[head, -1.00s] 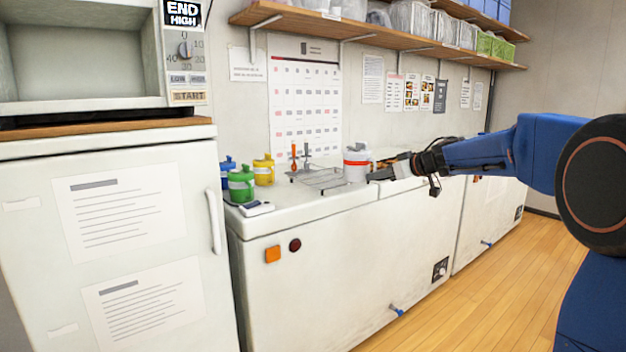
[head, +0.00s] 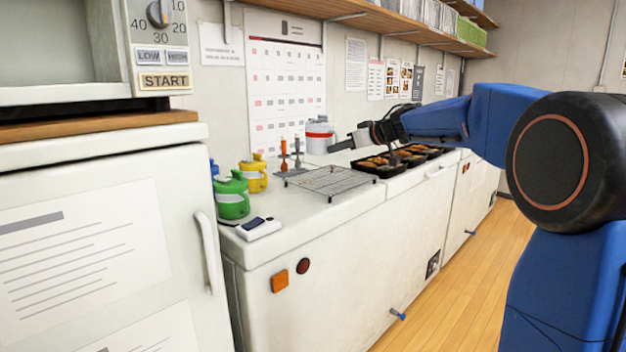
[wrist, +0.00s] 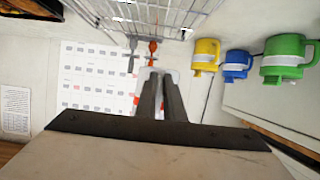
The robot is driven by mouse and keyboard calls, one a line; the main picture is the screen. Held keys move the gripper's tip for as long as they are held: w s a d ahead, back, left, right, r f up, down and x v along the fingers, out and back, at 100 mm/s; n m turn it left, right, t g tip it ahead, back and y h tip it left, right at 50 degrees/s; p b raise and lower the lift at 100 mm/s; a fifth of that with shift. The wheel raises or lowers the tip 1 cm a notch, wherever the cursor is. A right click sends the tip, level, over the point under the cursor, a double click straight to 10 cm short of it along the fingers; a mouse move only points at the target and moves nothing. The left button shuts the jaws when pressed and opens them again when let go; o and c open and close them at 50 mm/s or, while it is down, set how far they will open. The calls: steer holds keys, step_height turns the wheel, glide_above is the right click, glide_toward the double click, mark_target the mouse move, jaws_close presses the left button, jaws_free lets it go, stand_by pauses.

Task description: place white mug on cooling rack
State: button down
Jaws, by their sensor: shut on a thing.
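The white mug (head: 319,137), with a red and grey band, is held up behind the wire cooling rack (head: 328,181) in the head view. My gripper (head: 336,147) reaches in from the right and is shut on its right side. The mug looks raised off the freezer top, clear of the rack. The rack lies bare on the freezer top. In the wrist view my fingers (wrist: 162,95) are close together and cover most of a pale shape behind them. The rack's wires (wrist: 150,14) cross the top of that view.
Orange and grey utensils (head: 284,155) stand behind the rack. Black food trays (head: 381,172) are to its right. A small white device (head: 258,228) lies in front.

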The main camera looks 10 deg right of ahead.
mark_target(337, 187)
steer(key=shift+f, duration=4.8)
steer(key=shift+f, duration=0.15)
steer(key=c, duration=1.9)
jaws_free()
steer(key=shift+o, duration=0.2)
